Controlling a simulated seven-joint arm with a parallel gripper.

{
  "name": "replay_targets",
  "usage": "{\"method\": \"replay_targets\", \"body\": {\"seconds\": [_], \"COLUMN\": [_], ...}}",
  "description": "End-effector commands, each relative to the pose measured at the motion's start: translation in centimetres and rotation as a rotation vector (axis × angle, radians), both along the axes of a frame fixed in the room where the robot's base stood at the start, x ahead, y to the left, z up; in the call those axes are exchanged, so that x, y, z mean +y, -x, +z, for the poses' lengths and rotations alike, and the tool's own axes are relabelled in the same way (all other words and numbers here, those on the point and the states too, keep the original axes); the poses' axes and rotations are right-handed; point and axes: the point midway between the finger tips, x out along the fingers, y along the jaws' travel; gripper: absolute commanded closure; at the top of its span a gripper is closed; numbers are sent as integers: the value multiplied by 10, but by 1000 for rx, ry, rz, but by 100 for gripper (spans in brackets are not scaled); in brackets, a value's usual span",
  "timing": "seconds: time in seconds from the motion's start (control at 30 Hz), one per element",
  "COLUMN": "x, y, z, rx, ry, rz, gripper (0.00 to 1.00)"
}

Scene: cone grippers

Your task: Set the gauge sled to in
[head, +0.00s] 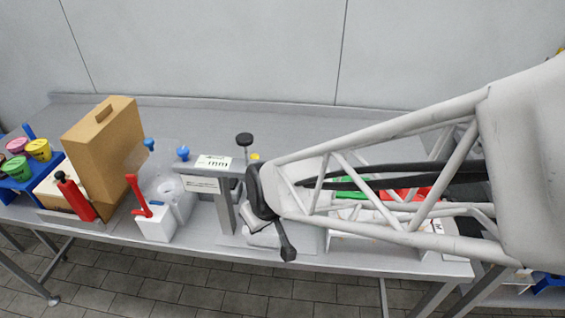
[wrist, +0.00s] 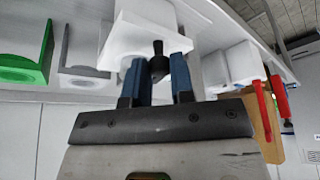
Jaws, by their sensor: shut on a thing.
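The gauge stand (head: 222,205) is a grey upright on the bench with a white sign reading "mm" (head: 213,162) at its top. In the wrist view a white block (wrist: 143,38), which looks like the gauge sled, carries a small black knob (wrist: 158,64). My gripper (wrist: 159,76) has its two blue fingers shut on this knob, one on each side. In the head view my arm's end covers the area right of the gauge upright, so the fingers and knob are not clear there. I cannot read the sled's position.
Left of the gauge stand a white fixture with a red lever (head: 137,192), a red bottle-like object (head: 75,197) and a brown box (head: 103,142). Green (head: 350,187) and red parts sit behind my arm on the right. The rear of the bench (head: 300,118) is clear.

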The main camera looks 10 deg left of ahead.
Motion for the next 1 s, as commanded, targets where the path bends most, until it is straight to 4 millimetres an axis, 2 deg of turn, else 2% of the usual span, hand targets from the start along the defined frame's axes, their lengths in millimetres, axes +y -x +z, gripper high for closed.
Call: {"method": "replay_targets", "body": {"seconds": [0.4, 0.87, 0.9, 0.93, 1.0], "x": [28, 34, 34, 34, 34], "y": [0, 0, 0, 0, 0], "z": [1, 1, 1, 1, 1], "rx": [-2, -2, -2, -2, -2], "ry": [-1, -3, -3, -3, -3], "rz": [2, 1, 1, 1, 1], "gripper": [100, 100, 73, 68, 67]}}
